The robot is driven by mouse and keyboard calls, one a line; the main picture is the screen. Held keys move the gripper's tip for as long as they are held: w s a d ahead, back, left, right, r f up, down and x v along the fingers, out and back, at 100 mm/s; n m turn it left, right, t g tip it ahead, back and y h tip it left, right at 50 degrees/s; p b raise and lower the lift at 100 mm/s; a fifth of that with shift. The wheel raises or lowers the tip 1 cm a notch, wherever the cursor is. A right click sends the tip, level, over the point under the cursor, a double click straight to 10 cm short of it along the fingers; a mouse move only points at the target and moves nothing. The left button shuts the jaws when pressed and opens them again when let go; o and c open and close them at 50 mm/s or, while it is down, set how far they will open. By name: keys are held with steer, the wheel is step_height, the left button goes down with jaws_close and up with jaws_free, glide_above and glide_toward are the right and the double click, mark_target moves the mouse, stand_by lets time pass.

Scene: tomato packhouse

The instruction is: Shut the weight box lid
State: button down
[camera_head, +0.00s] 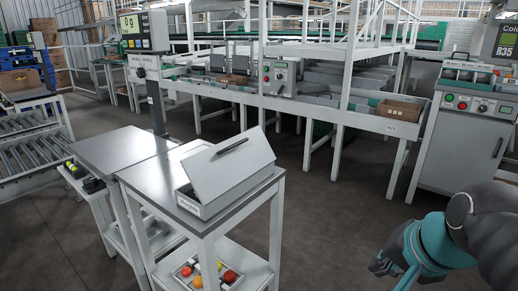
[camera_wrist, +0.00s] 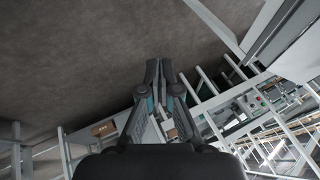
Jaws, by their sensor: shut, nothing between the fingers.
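The weight box (camera_head: 205,209) is a light grey box on the steel-topped table in the head view. Its lid (camera_head: 245,165) is raised and tilted, with a dark bar handle (camera_head: 232,146) on its upper face. The inside of the box is hidden behind the lid. My gripper (camera_head: 382,266) is at the lower right of the head view, well to the right of the table and apart from the box. In the wrist view my gripper (camera_wrist: 159,72) shows its two dark fingers together and empty. The box does not show in the wrist view.
The table (camera_head: 225,224) has bare top around the box and a lower tray (camera_head: 187,280) with tomatoes. A scale display (camera_head: 132,27) stands on a post behind it. A sorting line (camera_head: 330,110) runs across the back. A control cabinet (camera_head: 459,140) is at right. Floor between is clear.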

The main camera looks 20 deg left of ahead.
steer(key=w+a+r+m+y+b, duration=0.5)
steer(key=w+a+r+m, duration=0.2)
steer(key=w+a+m, duration=0.4)
steer(key=m+y+b, duration=0.3)
steer(key=m+y, duration=0.2)
steer(key=m, duration=0.1)
glide_toward(238, 143)
steer(key=shift+g, duration=0.3)
steer(key=b+x, duration=0.1)
steer(key=x, duration=0.6)
steer(key=shift+w+b, duration=0.2)
steer(key=shift+b, duration=0.15)
steer(key=shift+r+p, duration=0.1)
steer(key=shift+p, duration=0.35)
